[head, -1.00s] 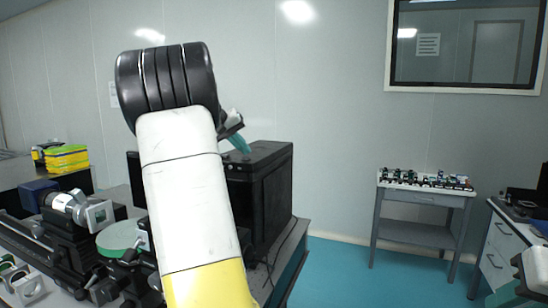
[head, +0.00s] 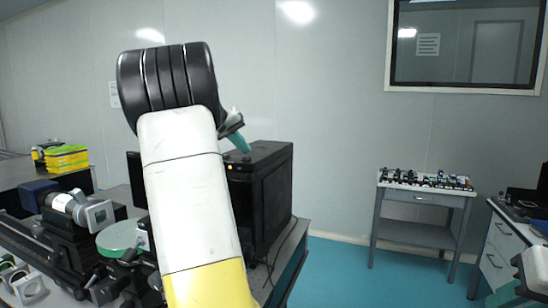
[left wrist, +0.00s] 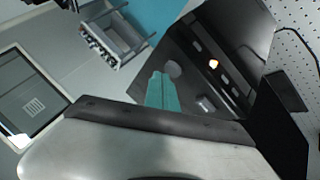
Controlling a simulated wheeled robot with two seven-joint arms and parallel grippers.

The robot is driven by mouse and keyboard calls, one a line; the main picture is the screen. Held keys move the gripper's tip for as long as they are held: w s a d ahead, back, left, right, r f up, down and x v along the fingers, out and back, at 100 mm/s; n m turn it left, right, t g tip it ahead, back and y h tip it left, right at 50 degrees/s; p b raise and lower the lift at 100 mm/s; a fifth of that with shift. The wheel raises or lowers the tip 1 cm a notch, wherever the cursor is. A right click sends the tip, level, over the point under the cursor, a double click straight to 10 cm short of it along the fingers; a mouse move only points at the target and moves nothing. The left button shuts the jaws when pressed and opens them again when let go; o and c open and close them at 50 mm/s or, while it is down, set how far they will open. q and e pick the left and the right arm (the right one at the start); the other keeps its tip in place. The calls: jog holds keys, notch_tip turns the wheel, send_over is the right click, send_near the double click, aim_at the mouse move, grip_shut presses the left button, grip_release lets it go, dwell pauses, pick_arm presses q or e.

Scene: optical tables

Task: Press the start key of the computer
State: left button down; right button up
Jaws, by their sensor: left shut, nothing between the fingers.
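The computer (head: 272,200) is a black tower standing on the table behind my left arm. Part of my right gripper (head: 508,294) shows at the lower right edge.
Optical parts, including a round green disc (head: 119,237), crowd the table at left. A small grey side table (head: 418,235) with several small parts stands by the wall. A white drawer cabinet (head: 502,245) is at right. Blue floor between them is clear.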

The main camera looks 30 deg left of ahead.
aim_at(244, 157)
pick_arm(q)
jog(key=shift+r, duration=3)
